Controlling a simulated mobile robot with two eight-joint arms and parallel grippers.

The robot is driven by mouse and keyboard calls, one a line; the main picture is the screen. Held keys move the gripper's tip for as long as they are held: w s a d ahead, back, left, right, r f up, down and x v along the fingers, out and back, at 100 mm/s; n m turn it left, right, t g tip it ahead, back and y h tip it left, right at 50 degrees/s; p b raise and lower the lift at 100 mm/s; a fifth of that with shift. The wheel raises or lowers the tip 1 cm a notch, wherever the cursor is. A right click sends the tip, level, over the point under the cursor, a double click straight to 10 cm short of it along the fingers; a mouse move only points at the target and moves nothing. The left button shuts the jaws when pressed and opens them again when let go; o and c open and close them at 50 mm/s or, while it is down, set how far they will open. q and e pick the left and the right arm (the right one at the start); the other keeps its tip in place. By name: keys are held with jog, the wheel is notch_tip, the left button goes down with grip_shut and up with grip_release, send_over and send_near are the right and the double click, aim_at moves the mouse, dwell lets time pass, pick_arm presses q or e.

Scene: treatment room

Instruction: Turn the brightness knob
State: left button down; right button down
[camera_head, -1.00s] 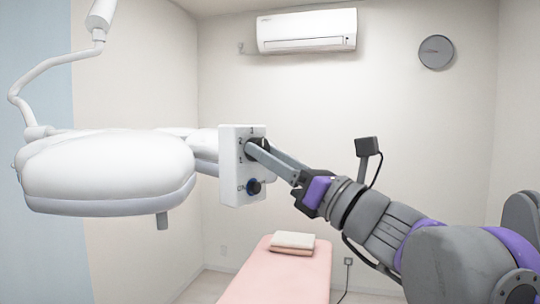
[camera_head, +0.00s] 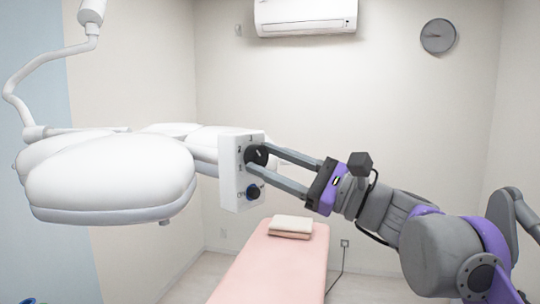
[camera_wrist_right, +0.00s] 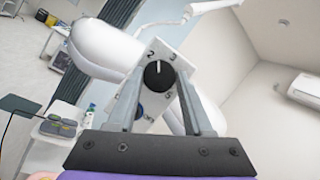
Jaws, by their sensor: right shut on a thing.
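A white control box (camera_head: 229,186) on the surgical lamp carries a black round knob (camera_head: 259,155) with numbers around it. The knob also shows in the right wrist view (camera_wrist_right: 158,74), with a pale pointer line on its face. My right gripper (camera_head: 251,157) has its two long grey fingers reaching to this knob from the right, one above the other. The fingers are shut on the knob, one on each side. In the wrist view, the gripper (camera_wrist_right: 158,80) frames the knob. A smaller dark blue knob (camera_head: 253,193) sits lower on the box. My left gripper is not in view.
The large white lamp head (camera_head: 105,180) extends left of the box, hung from a white arm (camera_head: 40,70). A pink bed (camera_head: 270,265) with folded towels (camera_head: 291,227) stands below. Free air lies around my right arm.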

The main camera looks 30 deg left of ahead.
jog(key=shift+n+g+h, duration=0.6)
jog(key=shift+n+g, duration=0.2)
jog(key=shift+n, duration=1.3)
jog(key=shift+c, duration=1.5)
grip_release()
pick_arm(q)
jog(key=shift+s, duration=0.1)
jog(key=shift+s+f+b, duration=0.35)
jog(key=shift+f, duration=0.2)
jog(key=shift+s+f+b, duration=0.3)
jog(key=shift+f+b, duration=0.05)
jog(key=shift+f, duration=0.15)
pick_arm(e)
jog(key=v, duration=1.1)
jog(key=shift+r, duration=0.15)
